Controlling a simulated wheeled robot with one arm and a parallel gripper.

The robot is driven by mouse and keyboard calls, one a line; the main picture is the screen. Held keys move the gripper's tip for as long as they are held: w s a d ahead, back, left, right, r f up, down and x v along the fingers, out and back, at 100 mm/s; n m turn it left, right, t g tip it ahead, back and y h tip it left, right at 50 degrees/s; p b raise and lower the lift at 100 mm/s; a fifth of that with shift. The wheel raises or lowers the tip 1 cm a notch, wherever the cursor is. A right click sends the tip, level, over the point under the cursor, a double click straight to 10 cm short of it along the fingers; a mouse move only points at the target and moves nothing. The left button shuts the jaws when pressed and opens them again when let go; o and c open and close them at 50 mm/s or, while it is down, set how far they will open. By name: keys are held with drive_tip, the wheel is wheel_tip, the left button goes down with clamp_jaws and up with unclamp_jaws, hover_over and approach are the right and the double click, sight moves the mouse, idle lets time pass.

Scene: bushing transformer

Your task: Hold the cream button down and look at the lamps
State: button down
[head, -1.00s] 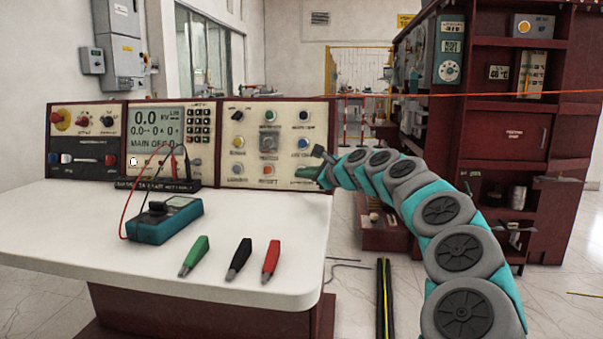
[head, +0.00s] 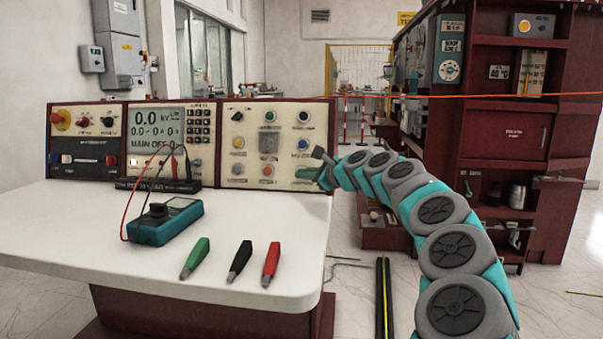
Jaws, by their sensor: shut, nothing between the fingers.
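The control console (head: 333,150) stands at the back of the white table. Its right panel carries several small round buttons or lamps: green (head: 270,116), yellow (head: 238,142), blue (head: 303,143) and orange (head: 268,170). A small pale, cream-looking spot (head: 133,161) shows under the display on the middle panel; I cannot tell if it is the cream button. None of the lamps looks clearly lit. My gripper (head: 317,168) is at the lower right corner of the right panel, shut and empty. Its fingertips are tiny here, and I cannot tell whether they touch the panel.
A teal multimeter (head: 168,222) with red and black leads lies on the table (head: 110,240). Green (head: 196,257), black (head: 239,262) and red (head: 271,264) clips lie near its front edge. A dark red cabinet (head: 500,190) stands behind my arm at right.

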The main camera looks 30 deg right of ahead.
drive_tip(key=shift+w+d+f+p, duration=0.15)
drive_tip(key=shift+w+d+p, duration=0.1)
drive_tip(key=shift+w+p, duration=0.15)
idle(0.6)
drive_tip(key=shift+s, duration=0.1)
idle(0.8)
drive_tip(key=shift+s+a+r, duration=0.25)
drive_tip(key=shift+s+a, duration=0.15)
drive_tip(key=shift+s, duration=0.25)
drive_tip(key=shift+p, duration=0.3)
drive_tip(key=shift+s+a+r+p, duration=0.3)
drive_tip(key=shift+s+a, duration=0.15)
drive_tip(key=shift+s, duration=0.25)
drive_tip(key=shift+s+a+r+p, duration=0.25)
drive_tip(key=shift+s+a, duration=0.2)
drive_tip(key=shift+s, duration=0.2)
drive_tip(key=shift+s+a, duration=0.5)
drive_tip(key=shift+s, duration=0.1)
drive_tip(key=shift+s, duration=0.1)
